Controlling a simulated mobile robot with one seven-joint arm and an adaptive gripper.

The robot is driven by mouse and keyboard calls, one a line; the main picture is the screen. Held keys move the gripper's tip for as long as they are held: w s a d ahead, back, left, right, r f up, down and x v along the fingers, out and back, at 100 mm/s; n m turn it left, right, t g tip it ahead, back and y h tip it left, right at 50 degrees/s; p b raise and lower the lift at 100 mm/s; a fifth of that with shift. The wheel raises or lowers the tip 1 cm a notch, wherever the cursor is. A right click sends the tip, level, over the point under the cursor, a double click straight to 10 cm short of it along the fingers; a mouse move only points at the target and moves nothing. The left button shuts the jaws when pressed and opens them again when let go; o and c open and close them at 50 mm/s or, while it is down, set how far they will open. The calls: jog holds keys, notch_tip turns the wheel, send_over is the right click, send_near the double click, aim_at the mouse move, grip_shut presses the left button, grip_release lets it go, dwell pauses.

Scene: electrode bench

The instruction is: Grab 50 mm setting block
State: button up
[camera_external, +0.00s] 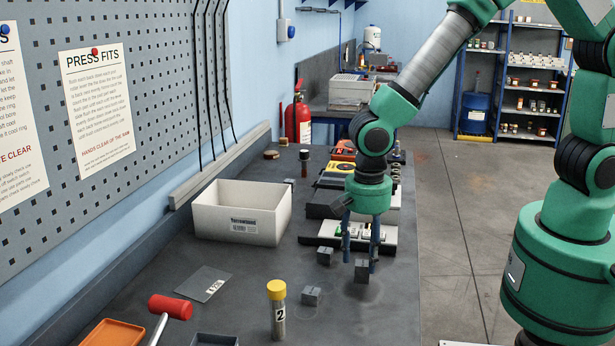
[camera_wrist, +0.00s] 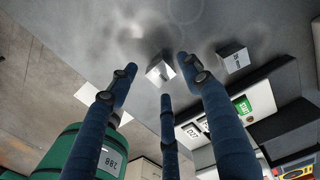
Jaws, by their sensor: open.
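Another block (camera_wrist: 233,60) with a small unreadable label lies to the right.
A white bin (camera_external: 240,213) stands behind at left. A yellow-capped cylinder (camera_external: 277,308), a red mallet (camera_external: 170,307) and an orange tray (camera_external: 114,334) are at the front. The bench's right edge is close.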

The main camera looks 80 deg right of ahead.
aim_at(362, 263)
jog(key=shift+f+b, duration=0.3)
jog(key=shift+f, duration=1.5)
grip_shut()
